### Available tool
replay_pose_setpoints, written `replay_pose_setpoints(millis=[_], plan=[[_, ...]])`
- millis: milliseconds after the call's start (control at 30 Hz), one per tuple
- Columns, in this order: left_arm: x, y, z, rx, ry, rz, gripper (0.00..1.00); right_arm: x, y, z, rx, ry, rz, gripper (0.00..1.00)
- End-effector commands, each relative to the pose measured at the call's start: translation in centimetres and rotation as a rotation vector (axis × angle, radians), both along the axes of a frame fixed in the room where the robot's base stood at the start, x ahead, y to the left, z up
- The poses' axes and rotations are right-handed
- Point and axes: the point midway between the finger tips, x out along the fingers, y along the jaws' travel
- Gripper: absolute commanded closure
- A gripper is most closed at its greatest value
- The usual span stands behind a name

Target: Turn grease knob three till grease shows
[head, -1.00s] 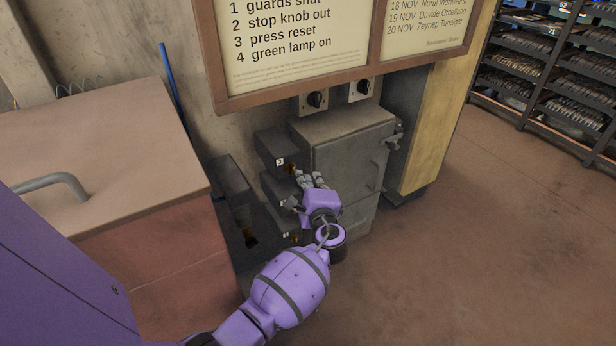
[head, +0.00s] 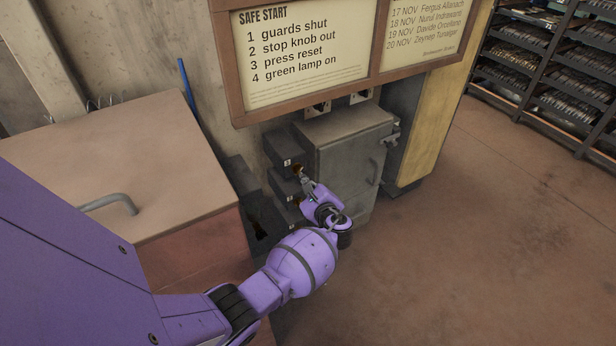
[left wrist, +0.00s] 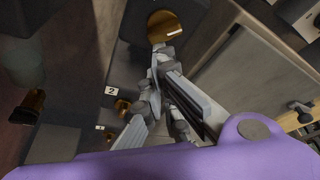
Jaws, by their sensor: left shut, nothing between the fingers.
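Dark grease boxes with brass knobs are stacked beside a grey cabinet. The top box (head: 284,147) has a small white number plate, which looked like a 3 a second ago. Its brass knob (head: 297,171) shows beside my left fingertips, and as a round brass face (left wrist: 166,25) in the left wrist view. My left gripper (head: 304,181) is shut and empty; in the left wrist view its fingertips (left wrist: 160,55) are at the knob's lower edge. I cannot tell if they touch. A lower knob (left wrist: 122,106) sits by a plate reading 2. No grease is discernible. My right gripper is not in view.
The grey cabinet (head: 350,150) with a handle stands right of the boxes. A dark unit (head: 240,178) with a brass part stands left of them. A bench-like box (head: 120,160) is at left, a notice board (head: 300,60) above. The floor at right is clear.

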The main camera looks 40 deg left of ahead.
Motion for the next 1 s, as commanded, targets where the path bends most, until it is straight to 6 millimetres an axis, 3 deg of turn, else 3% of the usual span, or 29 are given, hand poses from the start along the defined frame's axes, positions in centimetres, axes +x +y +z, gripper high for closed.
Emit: replay_pose_setpoints(millis=[100,500,1000], plan=[[-0.2,0.2,0.5,0.040,0.089,0.001,1.00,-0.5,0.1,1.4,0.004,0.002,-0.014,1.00],[-1.4,0.8,0.2,0.154,0.362,0.001,1.00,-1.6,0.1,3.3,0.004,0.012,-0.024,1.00],[-2.0,0.9,0.0,0.206,0.490,0.001,1.00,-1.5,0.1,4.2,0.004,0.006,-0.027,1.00]])
